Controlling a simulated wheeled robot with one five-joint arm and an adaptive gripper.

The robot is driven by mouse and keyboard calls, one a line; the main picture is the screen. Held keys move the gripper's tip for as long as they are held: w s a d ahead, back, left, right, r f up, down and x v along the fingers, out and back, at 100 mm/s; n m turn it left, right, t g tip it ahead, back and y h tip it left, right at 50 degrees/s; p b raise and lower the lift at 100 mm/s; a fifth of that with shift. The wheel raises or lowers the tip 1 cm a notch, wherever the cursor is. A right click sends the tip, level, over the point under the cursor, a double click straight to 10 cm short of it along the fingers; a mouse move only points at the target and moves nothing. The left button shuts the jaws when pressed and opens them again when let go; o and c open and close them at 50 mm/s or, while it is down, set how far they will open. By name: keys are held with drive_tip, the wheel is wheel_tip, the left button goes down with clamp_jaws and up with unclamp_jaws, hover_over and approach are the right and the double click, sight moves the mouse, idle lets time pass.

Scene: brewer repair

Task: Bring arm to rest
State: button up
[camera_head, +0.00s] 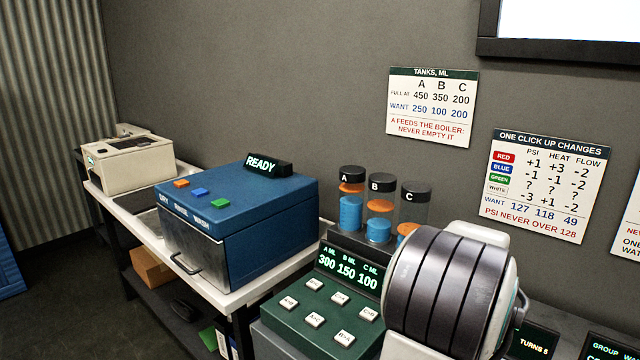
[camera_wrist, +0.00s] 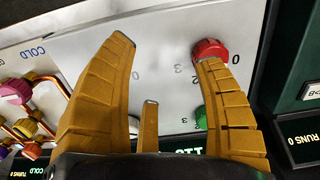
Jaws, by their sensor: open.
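My gripper (camera_wrist: 166,52) shows in the wrist view with its orange-yellow fingers spread apart and nothing between them. Its fingers are in front of a pale panel (camera_wrist: 165,40) with a red knob (camera_wrist: 209,50) and a green knob (camera_wrist: 200,117). The red knob is close by the right fingertip; I cannot tell whether they touch. In the head view a banded grey and white part of my arm (camera_head: 450,285) fills the lower right, and my gripper is out of that view.
A blue washer box (camera_head: 240,240) reading READY and a beige machine (camera_head: 130,158) stand on a white bench. Tanks A (camera_head: 351,205), B (camera_head: 380,215) and C (camera_head: 414,212) stand behind a green button panel (camera_head: 320,312) showing 300, 150, 100. Coloured knobs and pipes (camera_wrist: 25,125) are at the wrist view's left.

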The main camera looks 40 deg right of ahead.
drive_tip(key=w+a+r+n+t, duration=0.1)
drive_tip(key=w+a+n, duration=0.3)
drive_tip(key=a, duration=0.7)
drive_tip(key=w+a+r+n+t, duration=0.1)
drive_tip(key=w+a+r+n, duration=0.2)
drive_tip(key=a, duration=0.8)
drive_tip(key=w+a+r+n+t, duration=0.2)
drive_tip(key=w+a+n, duration=0.4)
drive_tip(key=a+n, duration=0.3)
drive_tip(key=shift+w+a+r, duration=0.15)
drive_tip(key=shift+a+r, duration=0.15)
drive_tip(key=shift+a, duration=0.65)
